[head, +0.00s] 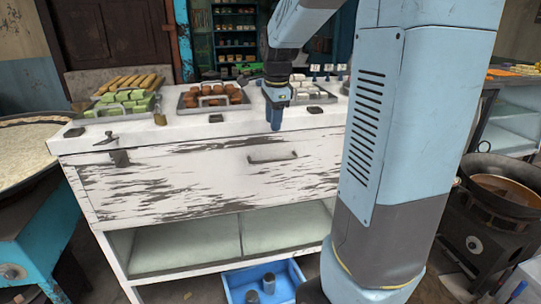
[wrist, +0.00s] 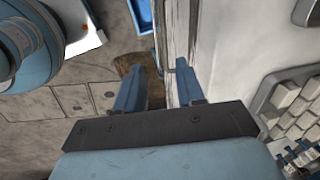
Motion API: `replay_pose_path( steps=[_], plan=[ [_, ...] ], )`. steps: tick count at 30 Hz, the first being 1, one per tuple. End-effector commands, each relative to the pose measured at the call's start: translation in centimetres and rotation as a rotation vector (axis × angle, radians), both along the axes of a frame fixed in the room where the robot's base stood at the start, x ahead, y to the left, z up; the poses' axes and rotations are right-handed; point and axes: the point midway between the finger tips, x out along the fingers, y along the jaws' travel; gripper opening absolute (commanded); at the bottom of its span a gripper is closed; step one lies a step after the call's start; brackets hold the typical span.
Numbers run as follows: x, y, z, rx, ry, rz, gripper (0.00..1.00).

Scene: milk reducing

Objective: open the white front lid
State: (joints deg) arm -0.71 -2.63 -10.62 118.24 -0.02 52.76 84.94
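The white front lid (head: 215,178) is a weathered panel with dark worn patches on the front of a white counter. It looks closed. A dark bar handle (head: 272,157) is at its upper middle. My gripper (head: 275,122) points down just above the counter's front edge, above the handle. In the wrist view my gripper (wrist: 158,72) is open, with its two fingers apart. The left finger is over the ground in front, and the right finger is by the counter's front edge. A thin grey bar, probably the handle, shows between them. No contact can be made out.
Trays of green blocks (head: 122,104), brown blocks (head: 212,98) and white blocks (head: 305,91) stand on the counter top. A small latch (head: 106,139) sits at the left. A blue crate (head: 235,283) is on the floor below. A wok stove (head: 495,205) stands at the right.

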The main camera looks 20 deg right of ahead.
Motion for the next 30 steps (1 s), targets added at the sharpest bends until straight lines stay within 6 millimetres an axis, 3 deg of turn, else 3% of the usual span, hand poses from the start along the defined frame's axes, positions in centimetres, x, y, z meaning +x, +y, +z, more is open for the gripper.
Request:
replay_pose_path(
  steps=[3, 11, 30],
  plan=[
    [1.0, -0.4, -0.6, 0.008, 0.011, -0.067, 0.38],
    [1.5, -0.6, -2.4, 0.012, 0.016, -0.091, 0.38],
    [3.4, -1.0, -12.6, 0.012, 0.015, -0.09, 0.38]
  ],
)
